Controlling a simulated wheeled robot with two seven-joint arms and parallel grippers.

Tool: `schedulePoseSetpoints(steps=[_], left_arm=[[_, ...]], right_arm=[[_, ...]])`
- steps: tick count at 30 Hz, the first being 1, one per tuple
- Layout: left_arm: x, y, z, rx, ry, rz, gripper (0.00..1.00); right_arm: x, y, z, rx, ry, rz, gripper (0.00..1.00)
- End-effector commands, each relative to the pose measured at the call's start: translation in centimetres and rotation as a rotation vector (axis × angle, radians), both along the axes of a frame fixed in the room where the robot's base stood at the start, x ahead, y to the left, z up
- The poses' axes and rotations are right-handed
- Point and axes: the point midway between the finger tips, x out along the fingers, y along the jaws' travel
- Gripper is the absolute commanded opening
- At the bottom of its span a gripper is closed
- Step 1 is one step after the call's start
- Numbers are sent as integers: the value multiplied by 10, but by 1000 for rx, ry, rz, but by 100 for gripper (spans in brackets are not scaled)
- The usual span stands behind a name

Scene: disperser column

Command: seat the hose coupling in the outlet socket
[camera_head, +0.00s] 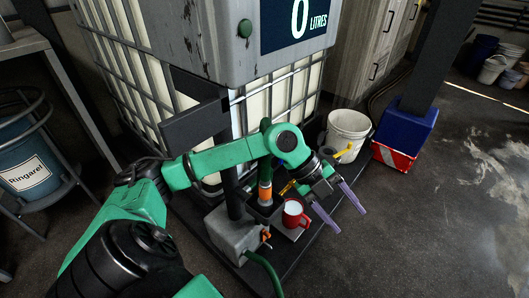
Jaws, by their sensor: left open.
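An orange cylindrical piece (265,191), which looks like the hose coupling, stands upright at the lower end of a green hose behind my arm. Its bottom is at a dark block (263,209); I cannot tell how deep it sits. A small orange fitting (266,236) is on a grey box (236,236) to the lower left. I cannot make out the outlet socket for certain. My left gripper (349,222) is open and empty, its two purple fingers pointing down right, to the right of the red mug and apart from the orange piece. My right gripper is not in view.
A red mug (293,214) stands on a small tray beside the dark block. A white bucket (347,133) stands behind my gripper, a blue and red box (403,133) right of it. A caged white tank (125,68) fills the back.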

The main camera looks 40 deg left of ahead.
Motion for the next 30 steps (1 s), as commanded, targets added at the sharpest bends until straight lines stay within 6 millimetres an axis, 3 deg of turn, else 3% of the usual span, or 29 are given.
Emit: schedulePoseSetpoints(steps=[1,3,6,7,10,22,29,30], left_arm=[[0,48,-15,205,78,49,69],[-7,116,-26,456,207,161,69],[-20,181,-22,674,333,309,69],[-21,190,-20,706,344,343,69],[-21,203,-27,749,358,392,69],[-25,201,-88,746,358,385,69],[-24,200,-91,745,355,384,69],[-24,200,-91,745,355,384,66]], right_arm=[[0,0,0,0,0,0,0],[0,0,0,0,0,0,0],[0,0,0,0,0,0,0],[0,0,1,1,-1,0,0],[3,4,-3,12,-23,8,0],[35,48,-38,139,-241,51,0],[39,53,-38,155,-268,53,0],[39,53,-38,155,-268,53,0]])
